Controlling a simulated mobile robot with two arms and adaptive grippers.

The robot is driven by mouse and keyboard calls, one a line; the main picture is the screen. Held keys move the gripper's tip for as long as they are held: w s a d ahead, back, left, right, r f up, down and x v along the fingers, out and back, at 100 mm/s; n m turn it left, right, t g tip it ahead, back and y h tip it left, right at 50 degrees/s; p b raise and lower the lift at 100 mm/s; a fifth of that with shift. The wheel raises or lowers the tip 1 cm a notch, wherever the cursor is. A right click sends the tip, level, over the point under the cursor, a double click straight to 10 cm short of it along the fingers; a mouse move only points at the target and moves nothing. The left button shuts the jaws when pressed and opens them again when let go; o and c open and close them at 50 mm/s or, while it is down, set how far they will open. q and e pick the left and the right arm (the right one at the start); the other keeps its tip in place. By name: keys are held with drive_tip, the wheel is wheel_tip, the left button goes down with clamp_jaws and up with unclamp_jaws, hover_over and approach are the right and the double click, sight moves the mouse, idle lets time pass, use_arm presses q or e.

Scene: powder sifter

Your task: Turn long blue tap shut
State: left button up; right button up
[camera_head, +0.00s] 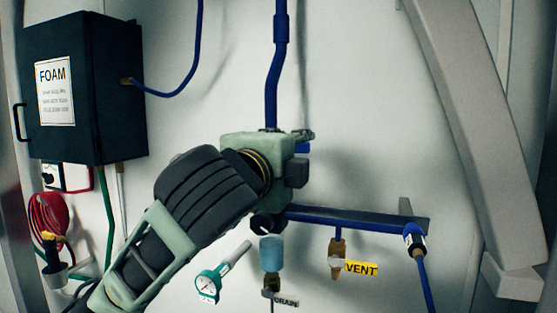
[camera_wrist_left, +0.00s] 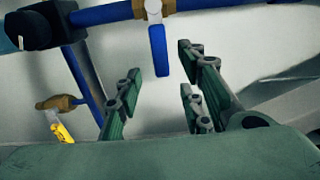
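The long blue tap has a flat blue handle (camera_wrist_left: 159,50) on a brass valve body (camera_wrist_left: 153,9) in a blue pipe. In the left wrist view the handle sticks out square to the pipe. In the head view only a short blue piece (camera_head: 302,149) shows beside my gripper; the valve is hidden behind my wrist. My left gripper (camera_wrist_left: 160,75) is open and empty, its fingers spread. The handle's free end appears in the gap between the fingertips; I see no contact. In the head view my left gripper (camera_head: 304,134) is mostly hidden by its own wrist. My right gripper is not in view.
A black knob (camera_head: 265,223) and horizontal blue pipe (camera_head: 350,219) lie below my gripper. Below hang a VENT valve (camera_head: 337,258), a blue cylinder (camera_head: 271,253) and a gauge (camera_head: 208,285). A FOAM box (camera_head: 82,90) is at left, a grey beam (camera_head: 480,130) at right.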

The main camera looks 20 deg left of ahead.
use_arm(q)
drive_tip(key=s, duration=0.7)
drive_tip(key=shift+s+a, duration=0.1)
